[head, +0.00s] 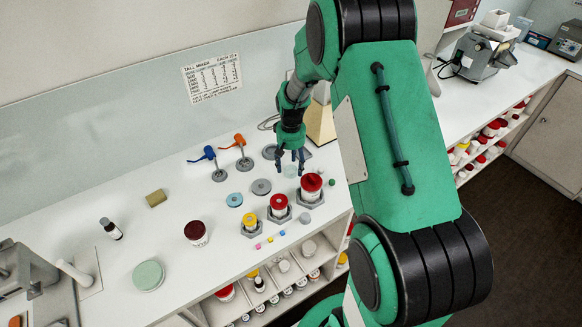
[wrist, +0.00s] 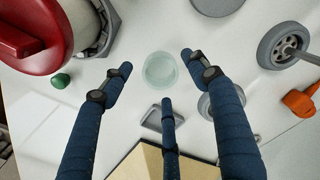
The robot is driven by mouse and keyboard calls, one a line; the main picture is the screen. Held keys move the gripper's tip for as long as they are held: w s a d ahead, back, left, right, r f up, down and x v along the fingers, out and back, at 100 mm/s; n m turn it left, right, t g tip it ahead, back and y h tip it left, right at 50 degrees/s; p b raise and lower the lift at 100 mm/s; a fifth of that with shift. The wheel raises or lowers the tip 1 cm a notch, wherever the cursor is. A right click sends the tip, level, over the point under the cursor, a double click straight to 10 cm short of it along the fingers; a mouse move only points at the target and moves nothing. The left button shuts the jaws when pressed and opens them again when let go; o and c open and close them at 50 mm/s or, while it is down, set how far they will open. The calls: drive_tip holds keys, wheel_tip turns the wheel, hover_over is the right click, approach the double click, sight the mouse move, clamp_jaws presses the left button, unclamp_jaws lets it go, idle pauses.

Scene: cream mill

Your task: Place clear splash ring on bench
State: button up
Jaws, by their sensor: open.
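The clear splash ring (wrist: 160,70) is a pale, see-through greenish disc on the white bench (wrist: 40,110) in the wrist view. In the head view it is a faint pale shape (head: 291,171) on the bench (head: 160,222), just below my fingertips. My gripper (wrist: 157,68) is open, with dark blue fingers spread around the ring. Gaps show between the ring and the fingers, and nothing is held. In the head view my gripper (head: 290,158) points down over the back part of the bench.
A red-lidded jar (head: 311,186) in a grey hex base stands close by on the right in the head view. A small green knob (head: 332,182), grey discs (head: 261,187) and orange- and blue-handled tools (head: 240,146) are near. The bench's left middle is fairly open.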

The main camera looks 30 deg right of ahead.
wheel_tip(320, 180, up, 11)
drive_tip(key=p, duration=0.1)
drive_tip(key=shift+f, duration=0.2)
idle(0.5)
drive_tip(key=s+a+r+t, duration=0.1)
drive_tip(key=s+a+r, duration=0.3)
drive_tip(key=r, duration=0.3)
drive_tip(key=s+a+r+n+t, duration=0.1)
drive_tip(key=s+a+r, duration=0.3)
drive_tip(key=a+r, duration=0.15)
drive_tip(key=s+a+r+t, duration=0.1)
drive_tip(key=s+a+r, duration=0.3)
drive_tip(key=r, duration=0.4)
drive_tip(key=s+a+r+n+t, duration=0.1)
drive_tip(key=s+a, duration=0.3)
drive_tip(key=s, duration=0.5)
drive_tip(key=s+a+r+n+t, duration=0.1)
drive_tip(key=s+a+r, duration=0.3)
drive_tip(key=s, duration=0.5)
drive_tip(key=shift+r+t, duration=0.15)
drive_tip(key=shift+t, duration=0.15)
